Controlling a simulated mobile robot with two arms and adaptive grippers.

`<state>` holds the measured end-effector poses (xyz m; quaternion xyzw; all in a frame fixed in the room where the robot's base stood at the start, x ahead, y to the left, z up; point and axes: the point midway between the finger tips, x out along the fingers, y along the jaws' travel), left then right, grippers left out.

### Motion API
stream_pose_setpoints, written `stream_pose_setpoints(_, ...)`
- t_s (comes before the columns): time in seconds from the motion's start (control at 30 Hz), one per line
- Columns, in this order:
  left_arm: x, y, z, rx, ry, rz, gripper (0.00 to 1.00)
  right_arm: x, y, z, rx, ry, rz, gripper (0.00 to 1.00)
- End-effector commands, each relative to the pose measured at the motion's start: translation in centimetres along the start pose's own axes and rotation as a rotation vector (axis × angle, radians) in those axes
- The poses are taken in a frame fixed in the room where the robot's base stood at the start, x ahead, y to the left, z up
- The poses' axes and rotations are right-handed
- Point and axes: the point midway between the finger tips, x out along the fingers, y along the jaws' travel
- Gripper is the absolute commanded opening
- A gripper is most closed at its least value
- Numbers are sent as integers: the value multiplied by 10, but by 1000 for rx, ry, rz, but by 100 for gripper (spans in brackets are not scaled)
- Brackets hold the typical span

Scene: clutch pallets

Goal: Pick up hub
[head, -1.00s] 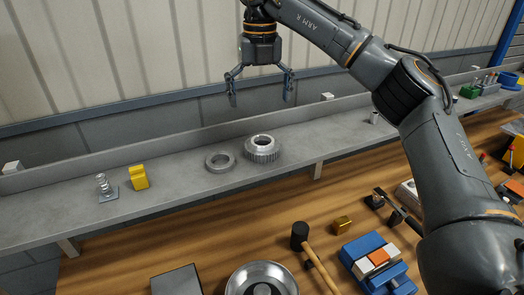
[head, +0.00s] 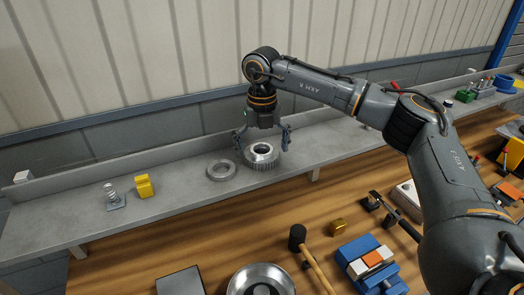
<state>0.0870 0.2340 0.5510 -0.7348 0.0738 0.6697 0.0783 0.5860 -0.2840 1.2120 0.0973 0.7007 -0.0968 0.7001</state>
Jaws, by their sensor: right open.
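The hub (head: 263,162) is a grey metal part with a toothed rim and a raised round bore. It sits on the long grey shelf (head: 180,200). My right gripper (head: 262,148) points down over the hub with its jaws spread and its fingers to either side of the hub's top. I cannot tell whether the fingers touch it. My left gripper is not in view.
A flat metal ring (head: 221,177) lies close to the left of the hub. A yellow block (head: 143,184) and a spring on a plate (head: 113,196) stand further left. A mallet (head: 298,238), a round metal dish (head: 240,277) and a blue vise (head: 362,250) are on the wooden bench below.

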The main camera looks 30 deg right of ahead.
Motion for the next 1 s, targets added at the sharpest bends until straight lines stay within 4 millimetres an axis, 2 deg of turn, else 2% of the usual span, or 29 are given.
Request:
stream_pose_setpoints(0.1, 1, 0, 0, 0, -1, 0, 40, 0, 0, 0, 0, 0, 0, 100)
stream_pose_setpoints(0.13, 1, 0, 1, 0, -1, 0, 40, 0, 0, 0, 0, 0, 0, 96)
stream_pose_setpoints(0.4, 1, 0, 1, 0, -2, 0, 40, 0, 0, 0, 0, 0, 0, 41)
stream_pose_setpoints(0.47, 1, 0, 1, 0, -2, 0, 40, 0, 0, 0, 0, 0, 0, 29)
stream_pose_setpoints(0.5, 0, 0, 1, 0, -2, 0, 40, -2, 0, 1, 0, -2, 2, 26)
stream_pose_setpoints(0.77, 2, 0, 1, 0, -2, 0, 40, -2, 0, 1, 0, -3, 2, 26)
stream_pose_setpoints(1.0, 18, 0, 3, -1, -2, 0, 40, -14, 1, 1, 1, -6, 4, 26)
